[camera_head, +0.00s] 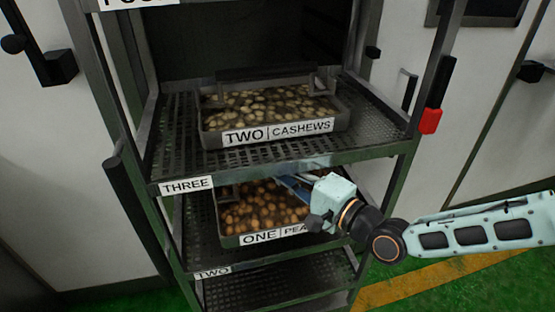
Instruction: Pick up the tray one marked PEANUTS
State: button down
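The tray marked ONE | PEA (228,241) sits on the shelf labelled TWO, filled with brown nuts. The rest of its label is hidden behind my arm. The upper back part of the tray is hidden by the shelf above. My gripper (294,185) reaches in from the right, under the front edge of the upper shelf, above the right part of the nuts. Its fingertips are small and partly hidden, so I cannot tell whether they are open or touch the tray.
A tray marked TWO CASHEWS (217,139) stands on the shelf labelled THREE (172,165), just above my gripper. The rack's right post (393,190) stands close to my arm. A lower shelf (285,282) looks empty.

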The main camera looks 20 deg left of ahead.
jog(key=r+p, duration=0.1)
jog(key=p, duration=0.2)
jog(key=s+d+r+p, duration=0.1)
jog(key=p, duration=0.2)
jog(key=s+r+p, duration=0.1)
jog(key=p, duration=0.2)
jog(key=shift+s+d+r, duration=0.15)
jog(key=shift+d+r, duration=0.05)
jog(key=shift+d, duration=0.05)
jog(key=shift+s+p, duration=0.1)
jog(key=shift+p, duration=0.6)
jog(key=shift+s+d+p, duration=0.1)
jog(key=shift+p, duration=0.5)
jog(key=shift+s+f+p, duration=0.2)
jog(key=shift+s+p, duration=0.3)
jog(key=shift+p, duration=0.75)
jog(key=shift+s+f+p, duration=0.15)
jog(key=shift+s+p, duration=0.35)
jog(key=shift+p, duration=0.7)
